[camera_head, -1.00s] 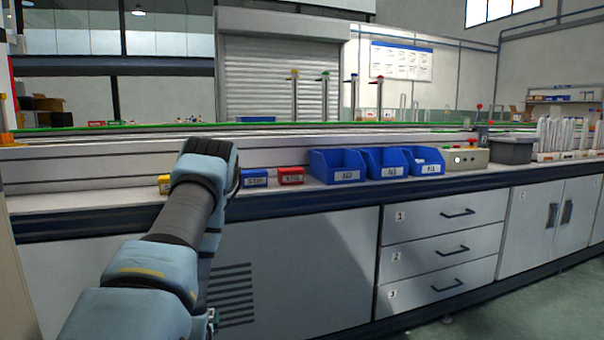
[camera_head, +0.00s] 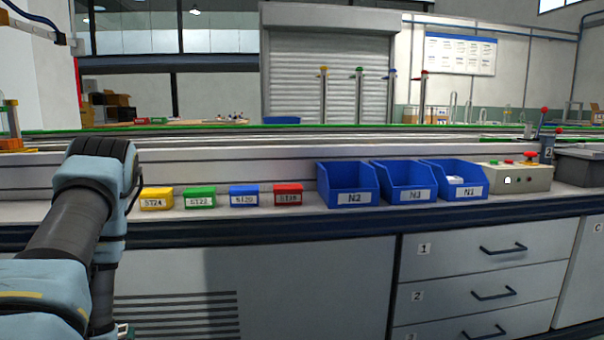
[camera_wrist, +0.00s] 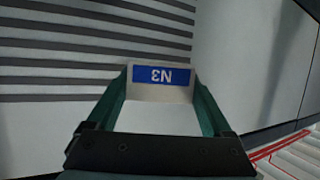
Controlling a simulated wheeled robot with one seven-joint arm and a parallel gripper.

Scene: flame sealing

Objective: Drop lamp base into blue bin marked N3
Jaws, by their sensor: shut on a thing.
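My gripper (camera_wrist: 161,82) shows in the wrist view, with its two green fingers shut on a pale lamp base (camera_wrist: 158,120). The lamp base carries a blue label that reads N3 upside down. It is held in front of the grey cabinet front, with the vent slots behind it. In the head view the gripper and lamp base are mostly hidden by my arm, low at the left. The blue bin marked N3 (camera_head: 404,181) stands on the counter as the middle of three blue bins, well to the right of my arm. Its inside bottom is hidden.
Blue bins marked N2 (camera_head: 346,183) and N1 (camera_head: 455,179) flank it; N1 holds something white. Small yellow (camera_head: 156,198), green (camera_head: 199,197), blue (camera_head: 244,196) and red (camera_head: 288,195) boxes sit left. A control box (camera_head: 515,178) stands right. The counter edge runs along the front.

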